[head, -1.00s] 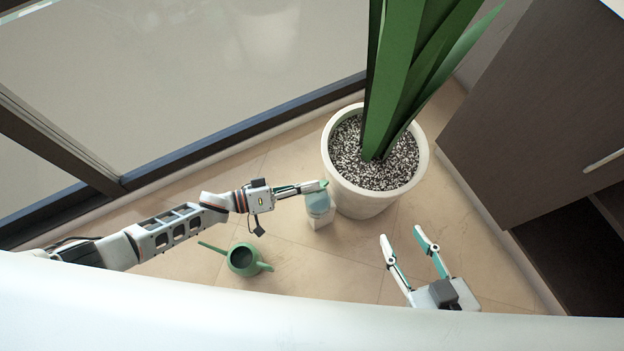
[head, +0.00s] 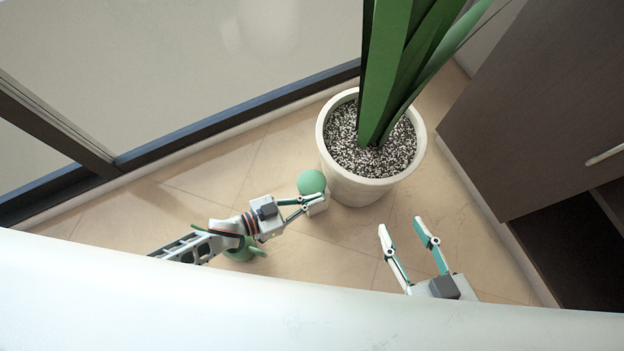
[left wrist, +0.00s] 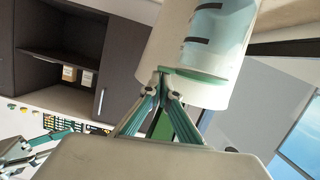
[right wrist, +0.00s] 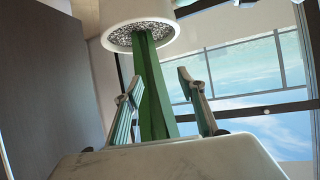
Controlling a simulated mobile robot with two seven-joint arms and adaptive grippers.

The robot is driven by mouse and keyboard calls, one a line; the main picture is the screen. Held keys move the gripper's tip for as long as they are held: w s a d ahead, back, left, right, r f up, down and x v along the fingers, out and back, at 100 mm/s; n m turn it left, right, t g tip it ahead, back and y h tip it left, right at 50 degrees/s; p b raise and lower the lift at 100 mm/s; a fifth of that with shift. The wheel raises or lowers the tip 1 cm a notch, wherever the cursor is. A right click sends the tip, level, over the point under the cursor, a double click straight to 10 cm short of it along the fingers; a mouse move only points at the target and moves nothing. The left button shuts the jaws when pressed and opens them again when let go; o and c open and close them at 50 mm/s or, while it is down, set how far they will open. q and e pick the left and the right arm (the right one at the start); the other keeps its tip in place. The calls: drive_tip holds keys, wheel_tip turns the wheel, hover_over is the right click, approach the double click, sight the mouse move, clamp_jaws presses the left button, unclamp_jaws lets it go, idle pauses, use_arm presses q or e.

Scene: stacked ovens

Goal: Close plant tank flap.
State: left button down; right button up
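In the head view, a round green flap (head: 311,182) sits on the small tank at the left side of the white plant pot (head: 365,190). I cannot tell whether it lies fully shut. My left gripper (head: 318,202) is just in front of the flap, with its fingertips close together and nothing seen between them. In the left wrist view the white tank (left wrist: 165,50) shows a pale blue window with dark marks and a green edge, right at my left fingertips (left wrist: 163,82). My right gripper (head: 401,224) is open and empty, to the right of the pot's front.
A green watering can (head: 245,254) stands on the floor, partly hidden behind my left arm. A dark cabinet (head: 530,130) stands at the right. A large window (head: 180,80) fills the back left. The tiled floor between pot and cabinet is clear.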

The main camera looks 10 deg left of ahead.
drive_tip(key=shift+w+a+r+b, duration=0.2)
drive_tip(key=shift+w+r+b, duration=0.05)
drive_tip(key=shift+b, duration=0.05)
drive_tip(key=shift+r, duration=0.25)
drive_tip(key=shift+f, duration=0.15)
